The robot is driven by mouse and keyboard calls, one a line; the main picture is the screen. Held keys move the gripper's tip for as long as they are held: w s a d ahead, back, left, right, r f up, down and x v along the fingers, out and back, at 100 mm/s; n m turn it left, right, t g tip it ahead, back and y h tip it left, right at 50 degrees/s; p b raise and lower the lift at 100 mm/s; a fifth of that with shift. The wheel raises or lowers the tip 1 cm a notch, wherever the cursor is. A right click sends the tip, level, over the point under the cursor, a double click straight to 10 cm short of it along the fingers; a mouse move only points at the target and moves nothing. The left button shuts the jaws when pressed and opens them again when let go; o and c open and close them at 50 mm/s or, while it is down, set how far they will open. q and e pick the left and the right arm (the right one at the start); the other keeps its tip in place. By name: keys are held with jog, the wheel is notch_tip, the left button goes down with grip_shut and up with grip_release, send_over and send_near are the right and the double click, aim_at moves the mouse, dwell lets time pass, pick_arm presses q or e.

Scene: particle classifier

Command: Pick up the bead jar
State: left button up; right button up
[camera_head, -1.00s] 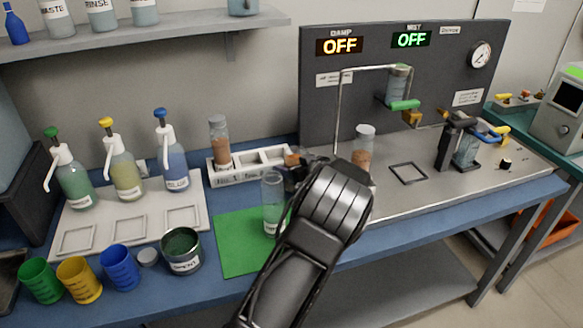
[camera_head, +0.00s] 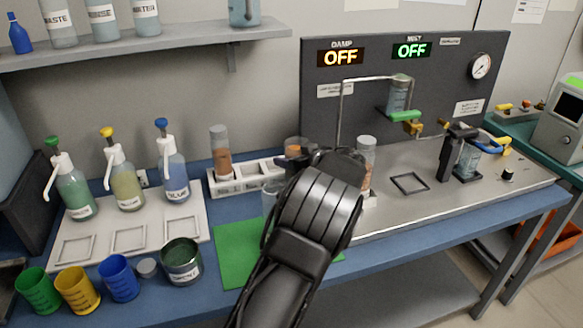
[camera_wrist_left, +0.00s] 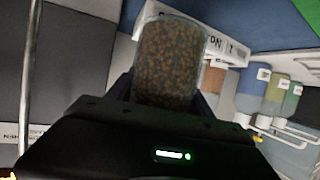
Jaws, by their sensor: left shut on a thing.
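The bead jar (camera_head: 296,146), clear with brown beads, is above the right end of the white rack (camera_head: 247,178) in the head view, partly hidden by my left arm. In the left wrist view the bead jar (camera_wrist_left: 168,65) fills the space between the fingers. My left gripper (camera_head: 305,160) is shut on it; its fingertips are mostly hidden behind the wrist in the head view. My left gripper also shows in the left wrist view (camera_wrist_left: 165,100). My right gripper is not in view.
Another brown-filled jar (camera_head: 221,152) stands in the rack. One more (camera_head: 367,155) stands right of my wrist. A clear jar (camera_head: 270,198), partly hidden by my arm, is by the green mat (camera_head: 230,250). Pump bottles and coloured cups stand left. The steel deck (camera_head: 440,195) is right.

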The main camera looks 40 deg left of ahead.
pick_arm(q)
notch_tip(320, 180, up, 21)
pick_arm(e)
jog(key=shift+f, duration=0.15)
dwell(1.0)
pick_arm(q)
jog(key=shift+r, duration=0.2)
jog(key=shift+f, duration=0.1)
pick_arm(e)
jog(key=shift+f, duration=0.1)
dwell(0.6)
